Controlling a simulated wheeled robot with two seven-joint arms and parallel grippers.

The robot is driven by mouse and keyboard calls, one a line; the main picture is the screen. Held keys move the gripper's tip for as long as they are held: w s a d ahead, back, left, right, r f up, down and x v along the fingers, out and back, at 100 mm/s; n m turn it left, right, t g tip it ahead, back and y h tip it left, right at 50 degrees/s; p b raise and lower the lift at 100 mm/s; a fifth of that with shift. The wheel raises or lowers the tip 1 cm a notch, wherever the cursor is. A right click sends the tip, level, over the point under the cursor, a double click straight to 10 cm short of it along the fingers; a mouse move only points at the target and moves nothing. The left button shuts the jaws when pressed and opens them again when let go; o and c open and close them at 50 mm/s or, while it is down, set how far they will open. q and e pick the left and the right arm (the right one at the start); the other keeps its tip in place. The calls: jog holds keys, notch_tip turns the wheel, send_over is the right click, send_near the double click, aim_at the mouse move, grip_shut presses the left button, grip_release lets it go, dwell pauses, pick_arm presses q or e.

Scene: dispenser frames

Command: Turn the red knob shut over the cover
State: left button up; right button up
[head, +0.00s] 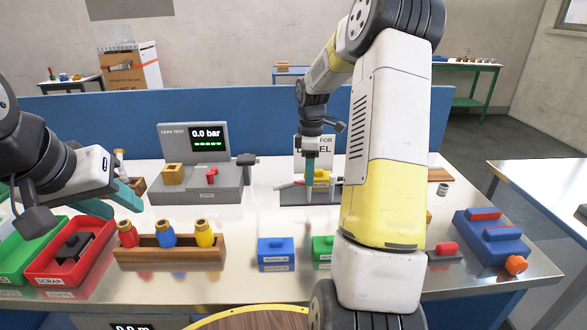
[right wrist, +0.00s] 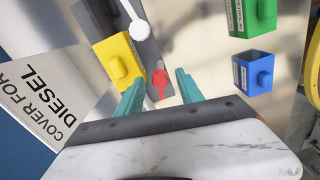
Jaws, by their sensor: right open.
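The red knob (right wrist: 160,78) shows in the right wrist view as a red disc with a short bar, on a grey strip. The yellow block (right wrist: 120,62), which looks like the cover, sits beside it to the left. In the head view the yellow block (head: 320,179) is on a dark base below my right gripper.
A card reading COVER FOR DIESEL (right wrist: 35,105) stands beside the frame. A white-headed lever (right wrist: 138,28) lies beyond the knob. A grey test station (head: 224,196) is left, and a wooden rack (head: 170,254) holds bottles.

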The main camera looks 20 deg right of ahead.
jog(key=shift+f, duration=0.3)
grip_shut()
